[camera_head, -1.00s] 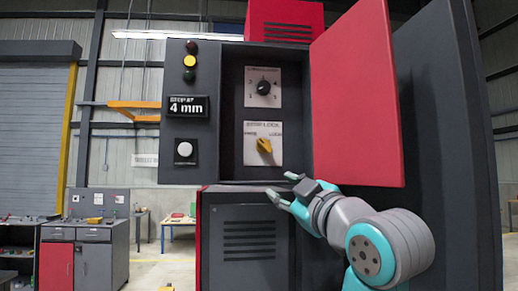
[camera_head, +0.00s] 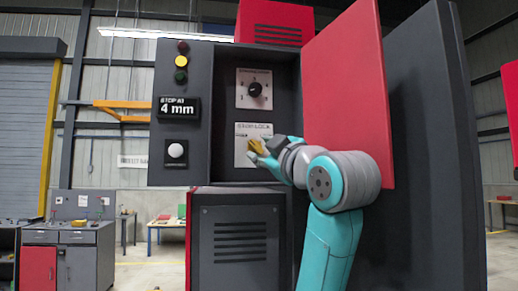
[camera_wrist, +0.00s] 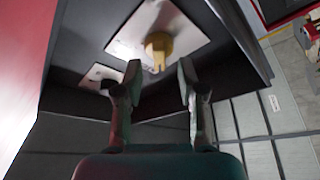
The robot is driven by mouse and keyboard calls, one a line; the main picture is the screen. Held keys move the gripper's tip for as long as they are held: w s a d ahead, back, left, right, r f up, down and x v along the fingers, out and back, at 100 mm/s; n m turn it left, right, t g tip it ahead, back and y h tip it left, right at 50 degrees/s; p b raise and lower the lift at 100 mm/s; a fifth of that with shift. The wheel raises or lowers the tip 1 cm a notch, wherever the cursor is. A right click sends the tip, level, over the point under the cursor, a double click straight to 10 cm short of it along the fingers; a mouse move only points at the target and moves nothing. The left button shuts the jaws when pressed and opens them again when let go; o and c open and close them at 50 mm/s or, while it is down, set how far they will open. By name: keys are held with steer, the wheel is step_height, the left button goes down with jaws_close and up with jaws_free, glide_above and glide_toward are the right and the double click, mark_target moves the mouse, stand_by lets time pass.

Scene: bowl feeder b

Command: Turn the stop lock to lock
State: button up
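The stop lock is a yellow knob (camera_head: 256,147) on a pale plate (camera_head: 242,160) inside the open cabinet, below a black dial. The plate's lettering is small, and my gripper partly covers its right side. In the wrist view the yellow knob (camera_wrist: 158,46) is ahead of the gap between my fingers. My gripper (camera_wrist: 158,82) is open, one finger on each side of the gap, with nothing held. In the head view my gripper (camera_head: 266,150) is at the knob. I cannot tell whether a finger touches it.
The black dial (camera_head: 255,90) is above on its own plate. The red cabinet door (camera_head: 345,95) stands open to the right, close to my arm. Left are a "4 mm" display (camera_head: 179,108), lamps and a white button (camera_head: 176,150). A vented panel (camera_head: 239,240) is below.

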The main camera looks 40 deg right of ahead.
mark_target(255, 147)
steer(key=shift+x, duration=1.2)
jaws_close()
steer(key=shift+m, duration=0.3)
steer(key=m+h, duration=0.1)
steer(key=m, duration=0.2)
steer(key=m+h, duration=0.1)
steer(key=m, duration=0.1)
steer(key=shift+w+a+f+m+h, duration=0.1)
steer(key=shift+m+h, duration=0.3)
steer(key=m+h, duration=0.1)
steer(key=m, duration=0.2)
steer(key=m+g+h, duration=0.1)
steer(key=m+h, duration=0.1)
steer(key=m, duration=0.1)
steer(key=shift+a+m+g, duration=0.1)
steer(key=shift+m+g, duration=0.2)
steer(key=m+g+h, duration=0.1)
steer(key=m, duration=0.2)
steer(key=m+g+h, duration=0.1)
steer(key=m, duration=0.2)
steer(key=shift+w+a+m+g+h, duration=0.1)
steer(key=shift+m+g+h, duration=0.5)
steer(key=shift+m+g, duration=0.3)
steer(key=shift+m, duration=0.85)
steer(key=shift+m+g+h, duration=0.3)
steer(key=shift+m+g, duration=0.3)
steer(key=shift+m, duration=0.85)
